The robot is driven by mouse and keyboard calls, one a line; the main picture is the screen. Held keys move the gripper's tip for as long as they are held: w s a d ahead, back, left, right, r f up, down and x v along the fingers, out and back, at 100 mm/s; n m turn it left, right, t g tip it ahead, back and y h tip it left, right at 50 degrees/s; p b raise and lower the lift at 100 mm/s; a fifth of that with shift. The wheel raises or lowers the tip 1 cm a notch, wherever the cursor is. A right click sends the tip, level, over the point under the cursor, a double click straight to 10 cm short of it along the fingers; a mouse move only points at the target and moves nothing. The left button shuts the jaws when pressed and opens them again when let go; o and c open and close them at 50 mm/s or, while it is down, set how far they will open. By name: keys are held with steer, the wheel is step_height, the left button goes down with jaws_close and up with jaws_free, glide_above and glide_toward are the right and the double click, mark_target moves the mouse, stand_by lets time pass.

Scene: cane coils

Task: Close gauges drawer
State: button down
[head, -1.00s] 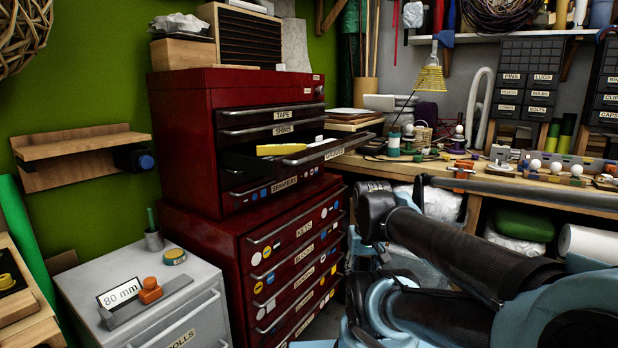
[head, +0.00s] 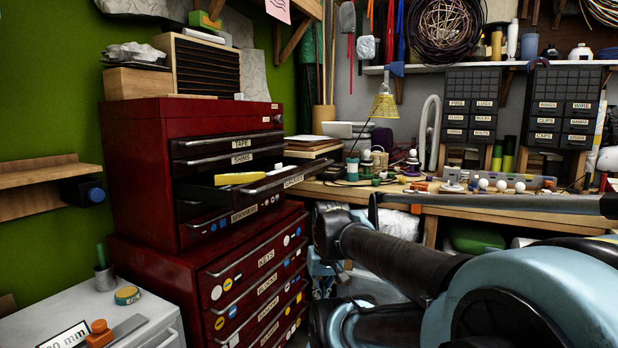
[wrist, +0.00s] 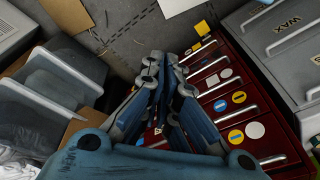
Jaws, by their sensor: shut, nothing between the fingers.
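The gauges drawer (head: 292,180) is pulled out from the upper part of the red tool cabinet (head: 139,158) in the head view. A yellow item (head: 241,178) and a small pale item lie in it. The tape drawer above (head: 239,145) and the shims drawer (head: 242,160) look shut. My gripper (wrist: 167,78) is shut and empty in the wrist view, pointing down over the floor. The red lower drawer fronts (wrist: 232,105) are to its right there. The gauges drawer is not seen in the wrist view. My arm is right of the cabinet in the head view.
A workbench (head: 460,203) with many small items runs behind my arm. A grey cabinet (head: 75,305) stands at the lower left. In the wrist view, clear bins (wrist: 45,80) lie left of my gripper, and bare floor (wrist: 130,30) shows beyond it.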

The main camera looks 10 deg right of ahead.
steer(key=w+a+r+m+y, duration=0.3)
steer(key=w+r+y, duration=0.2)
steer(key=w+r, duration=0.45)
steer(key=m+t+y, duration=0.4)
steer(key=t+y, duration=0.5)
glide_toward(316, 171)
steer(key=x, duration=0.6)
steer(key=shift+a+r, duration=0.1)
steer(key=shift+a, duration=0.2)
steer(key=shift+w+a, duration=0.15)
steer(key=shift+w, duration=0.05)
